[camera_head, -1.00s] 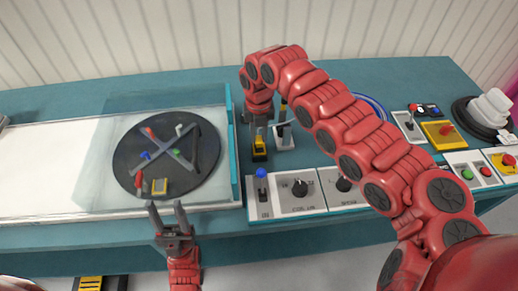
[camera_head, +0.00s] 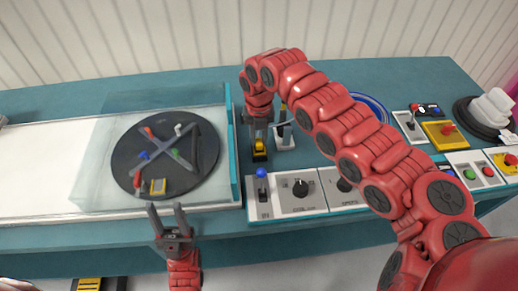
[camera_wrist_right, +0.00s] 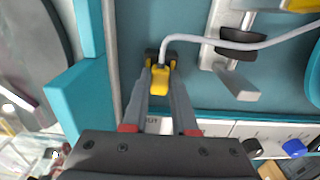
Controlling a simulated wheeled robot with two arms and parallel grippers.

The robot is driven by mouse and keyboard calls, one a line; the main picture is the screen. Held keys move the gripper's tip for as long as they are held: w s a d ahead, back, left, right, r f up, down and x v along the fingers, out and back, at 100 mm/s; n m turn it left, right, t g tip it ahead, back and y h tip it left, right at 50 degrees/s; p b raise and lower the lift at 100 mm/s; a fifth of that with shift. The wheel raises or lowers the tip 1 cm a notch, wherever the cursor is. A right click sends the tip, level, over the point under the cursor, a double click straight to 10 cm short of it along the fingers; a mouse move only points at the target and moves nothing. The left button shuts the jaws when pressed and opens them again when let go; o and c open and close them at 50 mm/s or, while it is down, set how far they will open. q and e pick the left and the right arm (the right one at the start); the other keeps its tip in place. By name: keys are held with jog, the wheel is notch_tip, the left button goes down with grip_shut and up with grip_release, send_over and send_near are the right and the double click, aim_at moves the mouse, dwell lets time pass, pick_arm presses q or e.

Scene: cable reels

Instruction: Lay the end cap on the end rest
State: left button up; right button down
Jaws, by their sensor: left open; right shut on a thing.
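The end cap seems to be the yellow piece (camera_wrist_right: 160,80) with a pale cable coming out of it. In the head view, yellow (camera_head: 260,145) shows below my right gripper (camera_head: 258,122). In the wrist view, my right gripper (camera_wrist_right: 158,90) is shut on the yellow piece, its fingers on either side. Small black parts (camera_wrist_right: 172,56) flank the piece's far end; they may belong to the end rest. A black base (camera_head: 260,156) shows directly under the yellow in the head view. I cannot tell whether cap and base touch. My left gripper (camera_head: 168,222) is open and empty at the bench's front edge.
A clear-walled box with a black disc (camera_head: 190,170) carrying small coloured parts stands left. A grey bracket with a black roller (camera_wrist_right: 240,42) is right of the cap, by the cable. A panel with a blue-knobbed lever (camera_head: 262,188) is in front. A blue cable loop (camera_head: 375,103) lies behind my right arm.

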jog(key=shift+f+b, duration=0.55)
jog(key=shift+b, duration=0.05)
dwell(0.9)
jog(key=shift+s, duration=0.1)
jog(key=c, duration=0.9)
grip_release()
jog(key=shift+o, duration=1.4)
jog(key=shift+a, duration=0.1)
jog(key=shift+d+f, duration=0.15)
jog(key=shift+d, duration=0.05)
